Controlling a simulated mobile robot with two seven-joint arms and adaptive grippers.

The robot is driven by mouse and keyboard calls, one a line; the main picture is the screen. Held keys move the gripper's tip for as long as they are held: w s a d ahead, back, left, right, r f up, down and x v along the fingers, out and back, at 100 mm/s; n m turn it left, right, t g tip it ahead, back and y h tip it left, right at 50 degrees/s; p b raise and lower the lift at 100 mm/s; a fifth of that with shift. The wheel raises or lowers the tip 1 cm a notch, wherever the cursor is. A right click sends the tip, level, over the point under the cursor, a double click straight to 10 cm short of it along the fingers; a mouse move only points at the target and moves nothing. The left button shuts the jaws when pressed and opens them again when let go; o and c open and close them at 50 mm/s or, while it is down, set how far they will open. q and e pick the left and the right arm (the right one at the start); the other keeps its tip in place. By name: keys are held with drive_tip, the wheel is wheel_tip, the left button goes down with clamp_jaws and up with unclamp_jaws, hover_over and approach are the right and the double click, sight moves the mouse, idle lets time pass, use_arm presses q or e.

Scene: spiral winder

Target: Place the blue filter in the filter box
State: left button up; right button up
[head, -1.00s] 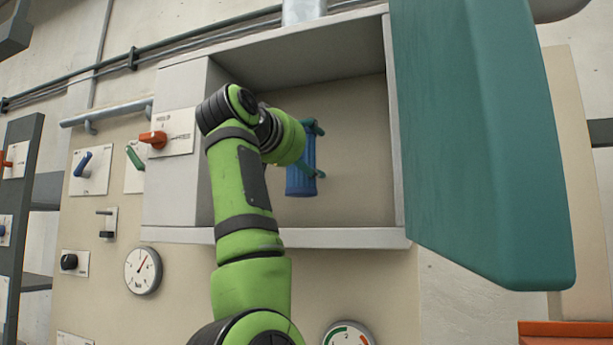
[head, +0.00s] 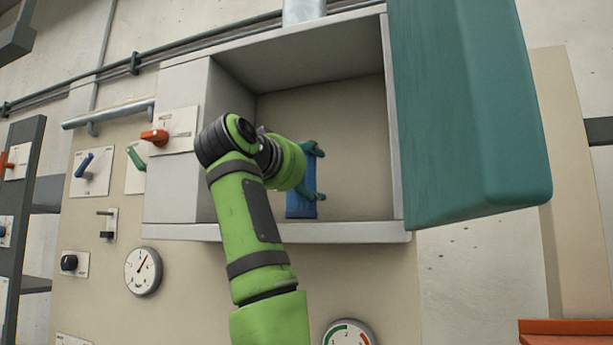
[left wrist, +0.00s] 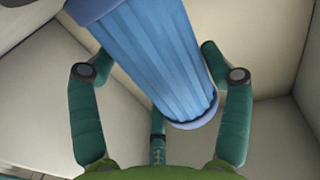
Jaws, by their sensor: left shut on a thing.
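The blue filter (head: 300,203) is a ribbed blue cylinder. It stands roughly upright inside the open grey filter box (head: 310,232) on the wall. My left gripper (head: 316,174), with teal fingers, is shut around it from the left. In the left wrist view the filter (left wrist: 165,65) lies between the fingers, with its rim toward the lower middle. In the head view its lower end is close to the box's bottom edge; I cannot tell whether it touches the floor. My green arm hides part of its left side. My right gripper is not in view.
The teal door (head: 470,110) hangs open at the box's right side. An orange-handled switch (head: 155,138) is on the left, with a pressure gauge (head: 143,271) below. Another gauge (head: 348,335) sits under the box. Free room remains inside the box right of the filter.

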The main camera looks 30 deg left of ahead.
use_arm(q)
drive_tip(key=shift+f, duration=0.2)
drive_tip(key=o, duration=1.2)
drive_tip(key=shift+r, duration=0.1)
drive_tip(key=shift+r+p, duration=0.2)
drive_tip(key=shift+p, duration=0.1)
drive_tip(key=shift+r+p, duration=0.45)
drive_tip(key=shift+r, duration=0.05)
drive_tip(key=s+b, duration=0.1)
drive_tip(key=s+f+b, duration=0.1)
drive_tip(key=shift+s+b, duration=0.3)
drive_tip(key=shift+s, duration=0.1)
drive_tip(key=s+d+b, duration=0.1)
drive_tip(key=s+b, duration=0.2)
drive_tip(key=s, duration=0.6)
drive_tip(key=shift+r, duration=0.35)
